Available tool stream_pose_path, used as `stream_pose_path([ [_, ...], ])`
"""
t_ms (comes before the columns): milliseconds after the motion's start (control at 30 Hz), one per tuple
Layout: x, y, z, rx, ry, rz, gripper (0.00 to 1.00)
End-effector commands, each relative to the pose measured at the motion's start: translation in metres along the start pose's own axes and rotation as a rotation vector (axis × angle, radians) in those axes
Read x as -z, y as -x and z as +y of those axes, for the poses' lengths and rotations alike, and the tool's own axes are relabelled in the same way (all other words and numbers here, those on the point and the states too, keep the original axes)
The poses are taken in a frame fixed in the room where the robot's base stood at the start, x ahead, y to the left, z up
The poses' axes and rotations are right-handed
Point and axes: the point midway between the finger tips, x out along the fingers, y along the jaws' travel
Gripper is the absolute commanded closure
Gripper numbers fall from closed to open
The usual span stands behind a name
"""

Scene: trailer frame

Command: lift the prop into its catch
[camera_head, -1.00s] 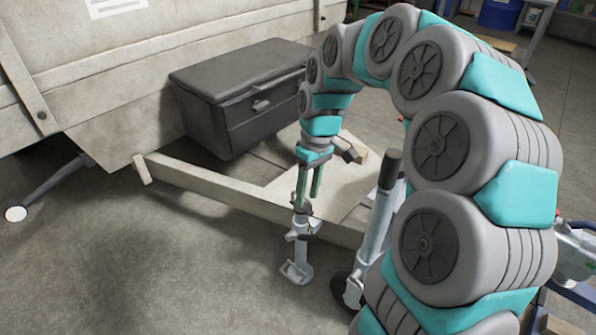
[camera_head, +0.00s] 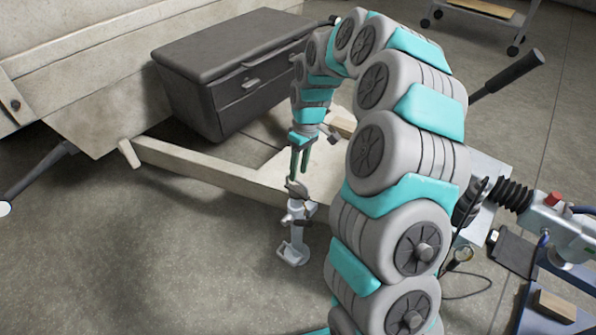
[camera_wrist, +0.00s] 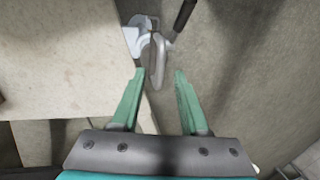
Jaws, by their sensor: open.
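The prop (camera_head: 292,245) is a pale grey metal leg with a flat foot, upright beside the cream trailer frame beam (camera_head: 205,170). My gripper (camera_head: 299,176) points down just above the prop's top, its two green fingers apart. In the wrist view my gripper (camera_wrist: 158,76) is open with nothing clamped between its fingers. The prop's top (camera_wrist: 138,38) shows there beyond the fingertips, with a grey loop (camera_wrist: 157,62) hanging near the gap and a dark handle (camera_wrist: 183,15) beside it. I cannot make out the catch as a separate part.
A dark grey toolbox (camera_head: 235,75) sits on the frame behind my gripper. A coupling head (camera_head: 565,225) with a black bellows is at the right, near a black lever (camera_head: 510,75). Clear concrete floor (camera_head: 140,270) lies at the lower left.

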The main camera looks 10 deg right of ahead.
Motion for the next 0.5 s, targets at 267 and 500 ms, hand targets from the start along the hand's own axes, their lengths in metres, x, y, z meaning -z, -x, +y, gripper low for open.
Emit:
stream_pose_path([
  [267,0.0,-0.018,0.0,0.0,0.0,0.0,0.55],
  [500,0.0,-0.018,0.0,-0.001,0.0,0.001,0.67],
])
